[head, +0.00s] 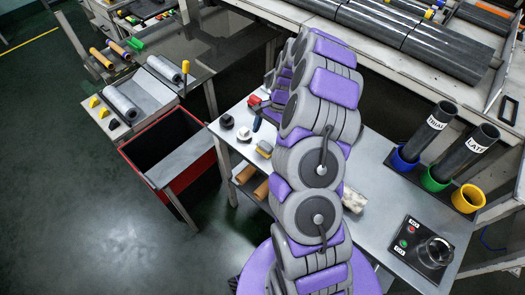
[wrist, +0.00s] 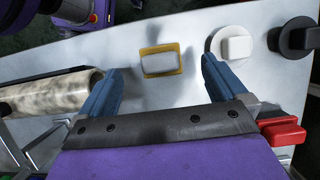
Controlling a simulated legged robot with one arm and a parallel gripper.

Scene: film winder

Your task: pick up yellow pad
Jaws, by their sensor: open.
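The yellow pad (wrist: 162,61) is a small block with a yellow rim and a pale grey top. It lies flat on the grey metal table in the wrist view. In the head view it is a small yellow and grey block (head: 264,149) on the table, left of my arm. My gripper (wrist: 160,67) is open, with its blue fingers spread and nothing between them. In the wrist picture the pad shows between and just beyond the fingertips; the height gap is hard to judge. In the head view my arm hides much of the gripper.
A white round knobbed piece (wrist: 232,44) and a black one (wrist: 297,38) are right of the pad. A mottled roll (wrist: 52,97) lies close to the left finger. A red-rimmed bin (head: 184,178) stands left of the table. A control box (head: 419,248) sits on the right.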

